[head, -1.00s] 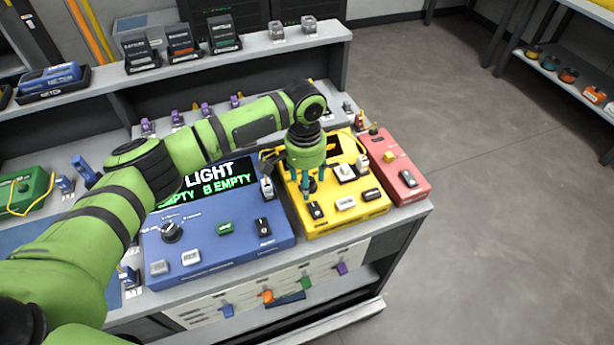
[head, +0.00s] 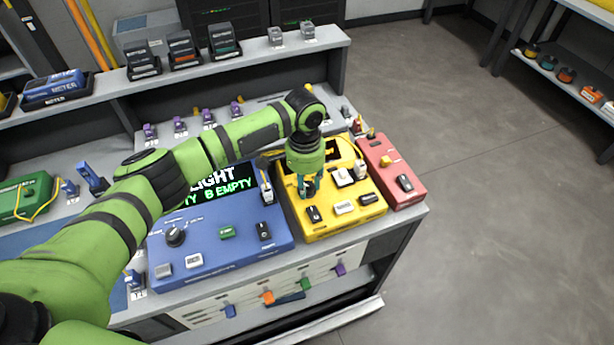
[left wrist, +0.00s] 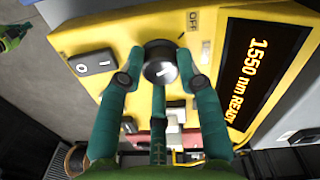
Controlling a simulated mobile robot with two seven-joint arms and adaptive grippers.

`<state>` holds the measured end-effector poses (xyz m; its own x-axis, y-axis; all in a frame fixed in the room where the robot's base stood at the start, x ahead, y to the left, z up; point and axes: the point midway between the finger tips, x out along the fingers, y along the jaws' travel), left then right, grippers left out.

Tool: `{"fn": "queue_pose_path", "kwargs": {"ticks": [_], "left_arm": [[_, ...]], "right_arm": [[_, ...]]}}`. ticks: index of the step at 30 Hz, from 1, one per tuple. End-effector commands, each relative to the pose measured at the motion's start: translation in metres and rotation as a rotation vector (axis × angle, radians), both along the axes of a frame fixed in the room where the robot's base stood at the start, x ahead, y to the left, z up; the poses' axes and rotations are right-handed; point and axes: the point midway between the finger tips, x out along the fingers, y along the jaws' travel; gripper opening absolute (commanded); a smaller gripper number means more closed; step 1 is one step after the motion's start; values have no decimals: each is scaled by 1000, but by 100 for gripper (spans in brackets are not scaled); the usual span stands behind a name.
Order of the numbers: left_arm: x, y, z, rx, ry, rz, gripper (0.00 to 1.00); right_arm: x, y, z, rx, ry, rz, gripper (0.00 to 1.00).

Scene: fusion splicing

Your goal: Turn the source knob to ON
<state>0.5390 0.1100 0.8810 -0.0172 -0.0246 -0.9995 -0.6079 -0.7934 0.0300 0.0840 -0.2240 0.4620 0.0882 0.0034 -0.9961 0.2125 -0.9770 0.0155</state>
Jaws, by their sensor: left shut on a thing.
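The source is a yellow box (head: 345,207) on the bench. In the left wrist view its display (left wrist: 262,72) reads "1,550 nm READY". Its knob (left wrist: 160,66) is round and dark with a silver face and a short white mark. The word OFF (left wrist: 193,20) is printed above and right of it in that view; no ON label is visible. My left gripper (left wrist: 163,84) is shut on the knob, teal fingers around its sides. In the head view the left gripper (head: 309,187) points down over the box and hides the knob. A small green part, possibly my right gripper (left wrist: 12,38), shows at the left wrist view's edge.
A blue box (head: 215,245) stands left of the yellow one, and a red box (head: 400,185) stands close on its right. A black rocker switch (left wrist: 97,62) sits beside the knob. A white block (head: 343,176) and yellow cable are near my left fingers.

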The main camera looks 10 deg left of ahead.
Motion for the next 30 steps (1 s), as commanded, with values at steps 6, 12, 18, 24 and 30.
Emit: {"fn": "queue_pose_path", "kwargs": {"ticks": [6, 12, 18, 24, 30], "left_arm": [[-3, 2, 0, 6, 13, -203, 2], [-2, 3, -1, 7, 14, -391, 2], [-1, 3, -1, 5, 13, -582, 2], [-1, 4, -2, 5, 15, -771, 2], [0, 4, -3, 6, 14, -951, 2]], "right_arm": [[2, 0, 18, 0, -3, 0, 0], [2, 0, 25, 0, -4, 0, 0], [2, 0, 31, 0, -4, 0, 0], [2, 0, 34, 1, -4, 0, 0], [2, 0, 36, 1, -4, 1, 0]]}}
